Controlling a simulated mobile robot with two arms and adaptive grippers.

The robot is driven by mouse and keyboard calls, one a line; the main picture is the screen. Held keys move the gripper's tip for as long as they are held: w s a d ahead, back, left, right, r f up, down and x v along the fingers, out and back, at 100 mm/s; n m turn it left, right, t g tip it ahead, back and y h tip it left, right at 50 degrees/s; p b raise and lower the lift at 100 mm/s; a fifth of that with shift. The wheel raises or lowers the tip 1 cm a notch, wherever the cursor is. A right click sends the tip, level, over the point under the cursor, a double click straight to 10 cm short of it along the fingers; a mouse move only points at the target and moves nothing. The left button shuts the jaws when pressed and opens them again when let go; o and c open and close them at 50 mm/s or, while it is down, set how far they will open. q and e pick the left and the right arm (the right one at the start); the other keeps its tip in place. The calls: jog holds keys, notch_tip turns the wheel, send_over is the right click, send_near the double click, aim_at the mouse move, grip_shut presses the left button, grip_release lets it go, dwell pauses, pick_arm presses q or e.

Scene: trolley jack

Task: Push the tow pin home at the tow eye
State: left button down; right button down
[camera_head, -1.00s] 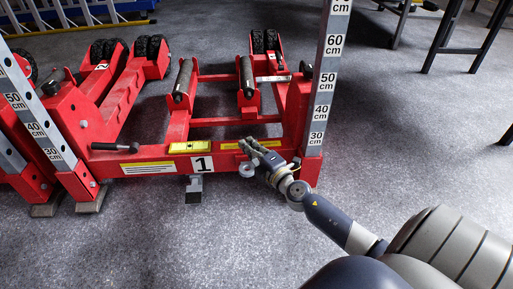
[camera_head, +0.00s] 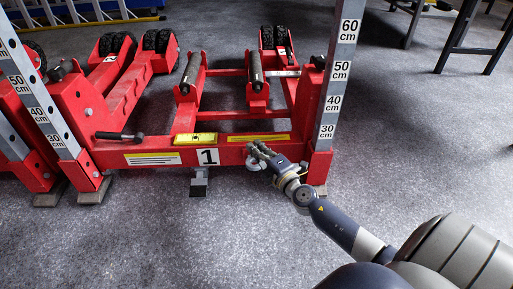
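The red trolley jack marked 1 (camera_head: 208,157) stands on the floor with its front beam facing me. A small pale round fitting (camera_head: 254,164) shows low at the beam's right part, beside my gripper; it may be the tow eye, but I cannot tell surely. I cannot make out the tow pin; the gripper may hide it. My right gripper (camera_head: 259,150) is in front of the beam, right of the number plate and just below a yellow strip. Its fingers point left and away from me. Whether they are parted or touch anything is too small to tell. My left gripper is not in view.
A grey foot or pedal (camera_head: 199,182) hangs below the beam. A black-gripped handle (camera_head: 119,136) sticks out at the left. A scaled upright post (camera_head: 335,95) rises just right of my gripper. Another red jack (camera_head: 20,150) stands at the left. The front floor is clear.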

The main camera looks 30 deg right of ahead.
jog(key=shift+f+b, duration=0.35)
jog(key=shift+f, duration=0.3)
jog(key=c, duration=2.4)
grip_release()
jog(key=c, duration=1.9)
grip_release()
jog(key=shift+s, duration=0.15)
jog(key=s, duration=1.1)
jog(key=shift+s+a, duration=0.15)
jog(key=shift+s, duration=0.2)
